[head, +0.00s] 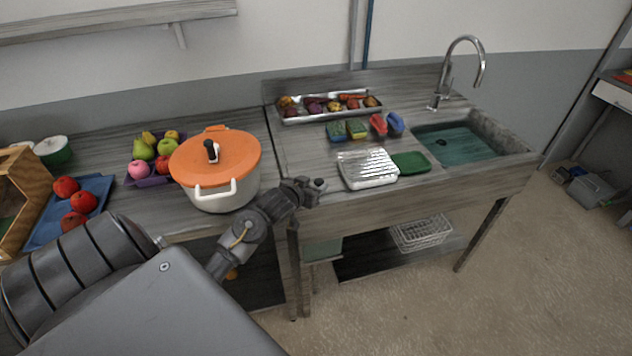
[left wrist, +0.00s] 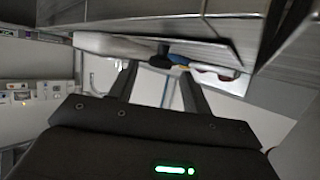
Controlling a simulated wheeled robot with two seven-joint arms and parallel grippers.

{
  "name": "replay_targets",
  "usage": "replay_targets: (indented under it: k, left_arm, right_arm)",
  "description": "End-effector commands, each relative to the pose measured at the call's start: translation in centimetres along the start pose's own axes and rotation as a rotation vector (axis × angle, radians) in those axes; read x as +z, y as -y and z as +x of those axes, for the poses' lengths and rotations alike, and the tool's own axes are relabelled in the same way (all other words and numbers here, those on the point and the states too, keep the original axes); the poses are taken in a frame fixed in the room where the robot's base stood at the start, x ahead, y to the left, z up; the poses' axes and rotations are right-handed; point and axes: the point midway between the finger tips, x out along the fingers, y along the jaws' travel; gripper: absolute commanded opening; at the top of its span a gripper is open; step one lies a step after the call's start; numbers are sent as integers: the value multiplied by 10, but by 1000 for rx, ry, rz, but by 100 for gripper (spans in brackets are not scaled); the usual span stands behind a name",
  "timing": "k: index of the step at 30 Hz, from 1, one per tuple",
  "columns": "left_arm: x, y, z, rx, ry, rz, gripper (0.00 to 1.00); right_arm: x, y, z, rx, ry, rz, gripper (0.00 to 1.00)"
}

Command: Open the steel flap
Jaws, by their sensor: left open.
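My left gripper (head: 310,187) is just in front of the counter's front edge, right of the orange-lidded pot (head: 215,165). In the left wrist view its two fingers (left wrist: 158,78) stand apart with nothing between them. I cannot clearly make out a steel flap in either view. A ribbed silvery tray-like thing (head: 367,169) lies on the counter to the right of the gripper, apart from it. My right gripper is not in view.
A green sponge-like pad (head: 411,162), colored packs and a tray of produce (head: 330,106) are on the right counter. A sink (head: 460,143) with a tap is beyond. Fruit, a blue tray (head: 45,228) and a wooden box (head: 22,190) are left. A wire basket (head: 420,234) is below.

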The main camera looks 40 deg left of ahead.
Motion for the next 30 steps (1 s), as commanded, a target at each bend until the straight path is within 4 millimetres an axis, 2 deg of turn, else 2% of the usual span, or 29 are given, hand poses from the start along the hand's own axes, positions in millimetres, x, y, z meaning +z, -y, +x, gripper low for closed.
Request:
replay_targets:
  k: [6, 16, 27, 30]
  left_arm:
    - [0, 0, 20, -1, 1, -1, 49]
    - [0, 0, 22, 0, 0, 0, 48]
    - [0, 0, 22, -1, 0, 0, 0]
    - [0, 0, 22, -1, 1, 0, 0]
  right_arm:
    - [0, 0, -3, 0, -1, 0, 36]
    - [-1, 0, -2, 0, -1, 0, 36]
    - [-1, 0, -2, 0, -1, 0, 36]
    - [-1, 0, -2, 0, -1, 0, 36]
